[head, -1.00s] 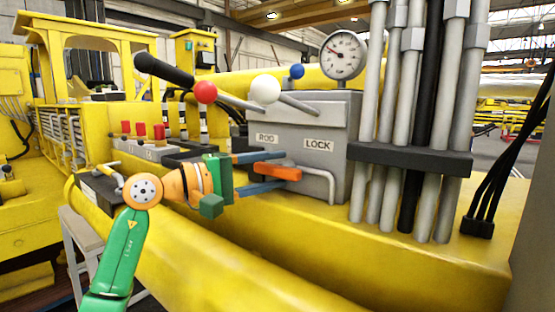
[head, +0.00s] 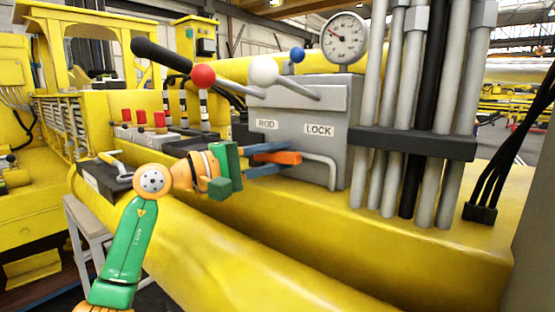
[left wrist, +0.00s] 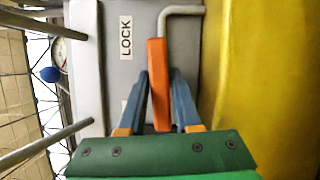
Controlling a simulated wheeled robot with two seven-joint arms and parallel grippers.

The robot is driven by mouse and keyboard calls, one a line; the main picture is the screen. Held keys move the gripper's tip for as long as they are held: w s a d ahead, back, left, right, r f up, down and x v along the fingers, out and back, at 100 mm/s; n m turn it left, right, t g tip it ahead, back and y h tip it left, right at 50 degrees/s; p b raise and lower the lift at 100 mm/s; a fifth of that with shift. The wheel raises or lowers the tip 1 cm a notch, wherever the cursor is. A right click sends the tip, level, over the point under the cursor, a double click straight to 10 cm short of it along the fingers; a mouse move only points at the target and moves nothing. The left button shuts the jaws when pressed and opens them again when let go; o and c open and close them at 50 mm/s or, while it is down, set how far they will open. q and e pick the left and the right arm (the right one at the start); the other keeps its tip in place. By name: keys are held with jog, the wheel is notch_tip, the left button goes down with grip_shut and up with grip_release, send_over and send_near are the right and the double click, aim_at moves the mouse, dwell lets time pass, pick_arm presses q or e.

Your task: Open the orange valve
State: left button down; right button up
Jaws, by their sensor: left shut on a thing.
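The orange valve (head: 285,158) is a lever handle on a bent grey pipe, on the front of the grey box below the LOCK label. It also shows upright in the left wrist view (left wrist: 158,85), with the grey pipe leaving its top end. My left gripper (head: 277,158), with blue fingers, reaches it from the left and is shut on the handle. In the left wrist view its fingertips (left wrist: 159,76) lie on either side of the handle. My right gripper is in neither view.
The grey box (head: 290,110) carries levers with a red knob (head: 203,75) and a white knob (head: 263,70) above the gripper. Thick grey pipes (head: 391,100) stand right of the valve. The yellow boom (head: 240,245) runs below.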

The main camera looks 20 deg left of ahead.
pick_arm(q)
jog(key=n+t+b, duration=0.1)
jog(key=n, duration=0.1)
jog(key=n+b, duration=0.1)
jog(key=n, duration=0.1)
jog(key=shift+f+t, duration=0.2)
jog(key=shift+t, duration=0.2)
jog(key=n+t+b, duration=0.2)
jog(key=n, duration=0.4)
jog(key=shift+b, duration=0.4)
jog(key=n+t+y+b, duration=0.1)
jog(key=n+b, duration=0.1)
jog(key=n, duration=0.1)
jog(key=n+t+y+b, duration=0.1)
jog(key=n+b, duration=0.1)
jog(key=n, duration=0.2)
jog(key=shift+t+y, duration=0.3)
jog(key=shift+t, duration=0.1)
jog(key=shift+r+n+t+y+b, duration=0.1)
jog(key=shift+n+t+y+b, duration=0.15)
jog(key=shift+n+y+b, duration=0.55)
jog(key=shift+r+n+t+y+b, duration=0.1)
jog(key=shift+n+t+y+b, duration=0.2)
jog(key=shift+n, duration=1)
jog(key=c, duration=0.7)
grip_release()
